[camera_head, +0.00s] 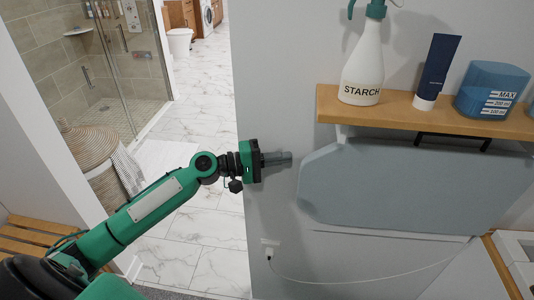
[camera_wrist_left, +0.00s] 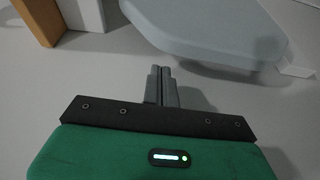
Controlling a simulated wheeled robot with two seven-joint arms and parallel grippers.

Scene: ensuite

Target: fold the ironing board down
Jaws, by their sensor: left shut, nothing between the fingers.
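The ironing board (camera_head: 410,183) is a grey-blue panel on the wall under the wooden shelf. Its broad face shows and its left end is tapered. My left gripper (camera_head: 286,157) is shut and empty, just left of the board's left end in the head view. In the left wrist view the gripper (camera_wrist_left: 162,70) points toward the wall, with the board (camera_wrist_left: 215,28) beyond and to the right of the fingertips. They look apart. My right gripper is not in view.
The wooden shelf (camera_head: 420,117) above the board holds a starch bottle (camera_head: 363,67), a dark blue tube (camera_head: 437,68) and a blue measuring cup (camera_head: 490,90). A wall socket (camera_head: 270,246) with a white cable sits below. A wicker basket (camera_head: 92,155) stands in the doorway area at left.

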